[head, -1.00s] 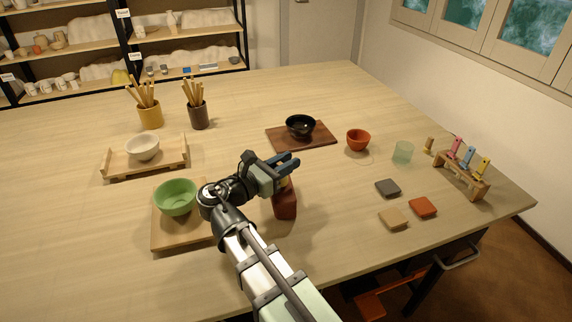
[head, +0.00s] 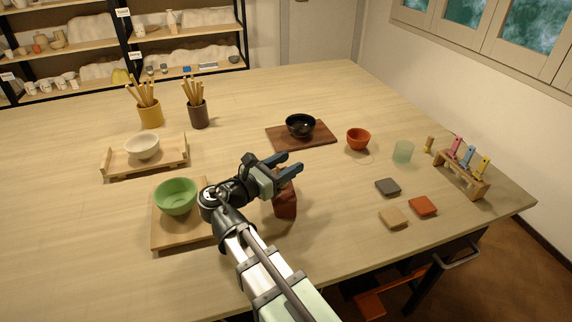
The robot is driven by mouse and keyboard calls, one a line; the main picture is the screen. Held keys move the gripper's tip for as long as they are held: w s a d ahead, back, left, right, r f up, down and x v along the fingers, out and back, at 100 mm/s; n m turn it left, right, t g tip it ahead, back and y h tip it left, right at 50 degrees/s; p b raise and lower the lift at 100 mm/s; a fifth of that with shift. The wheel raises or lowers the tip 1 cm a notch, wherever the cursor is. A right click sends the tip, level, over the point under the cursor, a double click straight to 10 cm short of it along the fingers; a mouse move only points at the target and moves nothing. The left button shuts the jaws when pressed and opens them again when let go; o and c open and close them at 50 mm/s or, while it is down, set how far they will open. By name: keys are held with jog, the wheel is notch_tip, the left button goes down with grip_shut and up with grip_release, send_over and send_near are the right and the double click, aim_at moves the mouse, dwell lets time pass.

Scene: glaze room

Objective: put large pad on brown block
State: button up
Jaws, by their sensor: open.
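The brown block (head: 285,205) stands on the table in the middle front, its upper part partly hidden by my gripper. My gripper (head: 293,164) is just above and behind the block in the picture, with its fingers apart and pointing right. I see nothing clearly held between them. Three flat square pads lie on the table at the right: a grey one (head: 387,187), a tan one (head: 393,218) and an orange-red one (head: 423,206). They look close in size, so I cannot tell which is the large pad.
A green bowl (head: 176,196) on a wooden board is left of my gripper. A black bowl (head: 300,126) on a dark board, an orange bowl (head: 358,139) and a green glass (head: 403,151) stand behind. A tool rack (head: 460,178) is at the right edge.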

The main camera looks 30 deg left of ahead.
jog(key=shift+r, duration=0.1)
jog(key=shift+s+a, duration=0.1)
jog(key=shift+s, duration=0.1)
jog(key=v, duration=1.1)
jog(key=shift+s, duration=0.25)
jog(key=shift+a, duration=0.1)
